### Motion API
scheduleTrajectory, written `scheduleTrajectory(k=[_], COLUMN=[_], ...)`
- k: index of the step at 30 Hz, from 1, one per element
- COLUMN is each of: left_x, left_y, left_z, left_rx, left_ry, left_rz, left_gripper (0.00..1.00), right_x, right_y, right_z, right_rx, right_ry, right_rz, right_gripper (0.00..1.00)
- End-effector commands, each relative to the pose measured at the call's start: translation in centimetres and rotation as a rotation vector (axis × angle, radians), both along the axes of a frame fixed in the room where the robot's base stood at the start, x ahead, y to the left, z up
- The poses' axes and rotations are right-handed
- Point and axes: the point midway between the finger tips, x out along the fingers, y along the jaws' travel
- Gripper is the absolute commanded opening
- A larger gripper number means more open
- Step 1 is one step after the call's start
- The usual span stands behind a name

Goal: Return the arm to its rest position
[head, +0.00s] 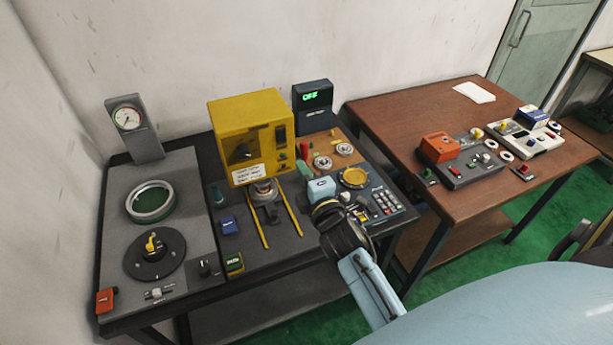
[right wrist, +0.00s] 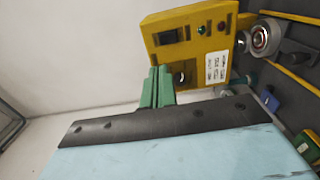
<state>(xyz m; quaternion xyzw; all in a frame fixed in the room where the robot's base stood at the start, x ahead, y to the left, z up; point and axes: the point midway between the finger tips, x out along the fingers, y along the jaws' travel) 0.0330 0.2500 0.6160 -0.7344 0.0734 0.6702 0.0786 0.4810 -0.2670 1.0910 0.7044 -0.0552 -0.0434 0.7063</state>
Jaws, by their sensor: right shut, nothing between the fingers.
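My right gripper (head: 303,168) reaches in from the lower right over the work table, just right of the yellow machine. Its green fingers show in the right wrist view (right wrist: 157,86), close together with nothing held. The yellow machine (head: 246,115) stands behind them in that view (right wrist: 190,40). A metal bearing ring (head: 264,187) sits low at the machine's front between yellow rails; a metal ring also shows there in the right wrist view (right wrist: 265,39). My left gripper is not in view.
A large metal ring (head: 150,202) lies on the grey left panel, near a dial gauge (head: 127,118). A keypad panel (head: 385,201) and a yellow ring-shaped part (head: 354,178) lie right of the gripper. A brown table (head: 460,205) with devices stands at the right. A gap separates the tables.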

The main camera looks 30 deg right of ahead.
Motion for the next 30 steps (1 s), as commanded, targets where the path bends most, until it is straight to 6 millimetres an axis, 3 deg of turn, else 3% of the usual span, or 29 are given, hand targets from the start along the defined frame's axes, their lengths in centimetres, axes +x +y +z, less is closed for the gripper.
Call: scheduleTrajectory(k=[6, 23, 26, 30], left_x=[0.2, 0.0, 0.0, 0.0], left_y=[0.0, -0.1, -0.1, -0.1], left_z=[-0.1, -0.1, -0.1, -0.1], left_rx=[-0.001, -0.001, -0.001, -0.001], left_ry=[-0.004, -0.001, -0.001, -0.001], left_rz=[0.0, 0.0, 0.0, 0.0], left_gripper=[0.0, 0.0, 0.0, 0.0], right_x=[-1.4, -1.5, -2.1, -4.3], right_y=[0.2, 0.2, -0.2, -1.1], right_z=[0.0, 0.0, -0.5, -2.1], right_rx=[0.002, 0.008, 0.067, 0.293], right_ry=[0.001, 0.006, 0.038, 0.156], right_rz=[0.0, -0.003, -0.022, -0.096], right_gripper=[0.0, 0.0, 0.0, 0.0])
